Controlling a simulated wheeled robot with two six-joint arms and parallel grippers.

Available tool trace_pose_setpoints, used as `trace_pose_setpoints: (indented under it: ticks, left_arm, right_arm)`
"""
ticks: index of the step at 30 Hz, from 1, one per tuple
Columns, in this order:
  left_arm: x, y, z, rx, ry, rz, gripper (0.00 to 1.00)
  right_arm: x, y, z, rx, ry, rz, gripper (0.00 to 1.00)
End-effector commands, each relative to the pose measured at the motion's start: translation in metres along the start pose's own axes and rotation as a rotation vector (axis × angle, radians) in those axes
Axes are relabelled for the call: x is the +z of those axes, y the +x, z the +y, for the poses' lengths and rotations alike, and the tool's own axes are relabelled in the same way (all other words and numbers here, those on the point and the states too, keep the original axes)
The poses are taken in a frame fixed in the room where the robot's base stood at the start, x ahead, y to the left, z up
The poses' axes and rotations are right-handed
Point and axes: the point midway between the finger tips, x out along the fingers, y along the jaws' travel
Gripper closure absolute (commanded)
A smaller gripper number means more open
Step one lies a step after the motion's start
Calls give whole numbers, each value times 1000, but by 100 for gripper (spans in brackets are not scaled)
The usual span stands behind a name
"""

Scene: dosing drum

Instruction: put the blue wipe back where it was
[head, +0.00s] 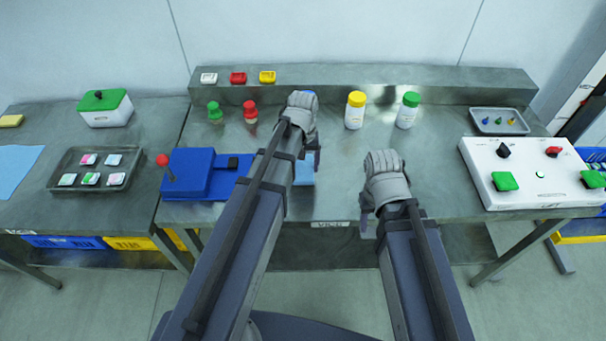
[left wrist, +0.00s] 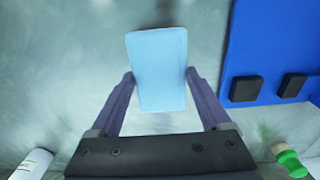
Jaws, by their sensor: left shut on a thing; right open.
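The blue wipe (left wrist: 158,70) is a light blue rectangular piece between the two fingers of my left gripper (left wrist: 160,92) in the left wrist view. The gripper is shut on it. In the head view, part of the wipe (head: 304,172) shows beside my left gripper (head: 306,160), over the middle table; the arm hides the rest. I cannot tell whether the wipe touches the table. My right gripper (head: 371,214) is open and empty near the table's front edge.
A blue device (head: 188,172) with a red-knobbed lever stands left of my left arm. Yellow-capped (head: 355,110) and green-capped (head: 407,110) bottles stand behind. A white button panel (head: 530,172) is at right. A light blue sheet (head: 15,168) lies on the left table.

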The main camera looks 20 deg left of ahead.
Motion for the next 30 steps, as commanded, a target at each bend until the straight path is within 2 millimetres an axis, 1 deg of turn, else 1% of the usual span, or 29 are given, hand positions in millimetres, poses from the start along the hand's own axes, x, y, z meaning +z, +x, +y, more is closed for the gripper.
trace_pose_setpoints:
  ticks: [1,6,8,10,17,22,23,27,30]
  left_arm:
    - [0,8,0,0,0,0,64]
    - [0,30,0,0,0,0,64]
    - [0,35,0,0,0,0,64]
    - [0,37,0,0,0,0,64]
    - [0,34,0,0,0,0,64]
    - [0,40,0,0,0,0,64]
    - [0,38,0,0,0,0,16]
    - [0,38,0,0,0,0,0]
    - [0,38,0,0,0,0,0]
  right_arm:
    - [0,8,-1,0,0,0,50]
    - [-2,30,-3,0,0,0,50]
    - [-2,35,-3,0,0,0,50]
    - [-2,37,-4,0,0,0,50]
    - [-2,34,-3,0,0,0,50]
    - [-2,39,-4,0,0,0,50]
    - [-2,38,-4,0,0,0,50]
    - [-2,37,-4,0,0,0,50]
    - [-2,37,-4,0,0,0,50]
